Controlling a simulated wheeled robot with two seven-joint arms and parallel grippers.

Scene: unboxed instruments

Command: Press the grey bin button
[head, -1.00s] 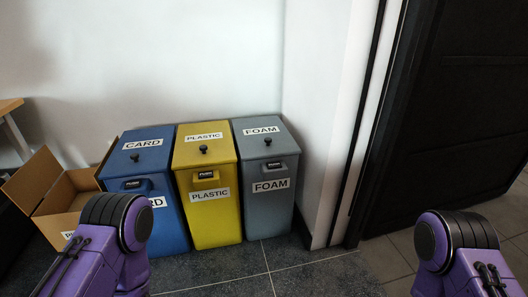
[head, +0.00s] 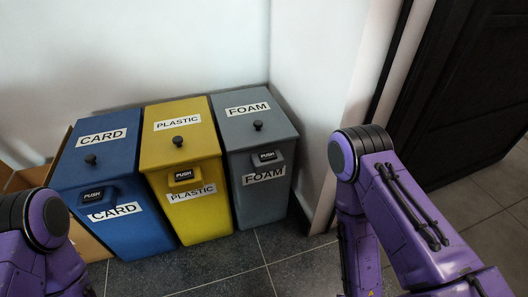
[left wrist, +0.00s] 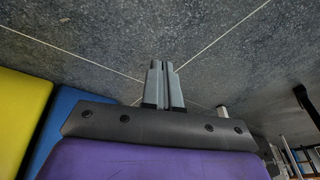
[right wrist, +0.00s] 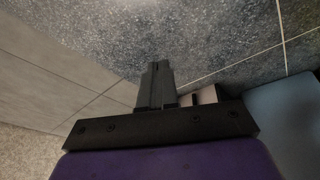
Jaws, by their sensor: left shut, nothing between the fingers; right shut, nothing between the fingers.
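The grey bin (head: 262,185) stands at the right end of a row of three, with FOAM labels and a black knob on its lid. Its black PUSH button (head: 267,156) sits on a housing at the top of its front face. My left gripper (left wrist: 163,68) is shut and empty above the dark floor. My right gripper (right wrist: 158,68) is shut and empty; the grey bin's side (right wrist: 285,115) shows at the right of the right wrist view. Neither gripper's fingers show in the head view, and nothing touches the button there.
The yellow PLASTIC bin (head: 187,151) and blue CARD bin (head: 118,170) stand left of the grey bin. A cardboard box (head: 25,178) is at far left. A white wall corner and a dark door (head: 470,100) are at right. Tiled floor (head: 235,265) in front is clear.

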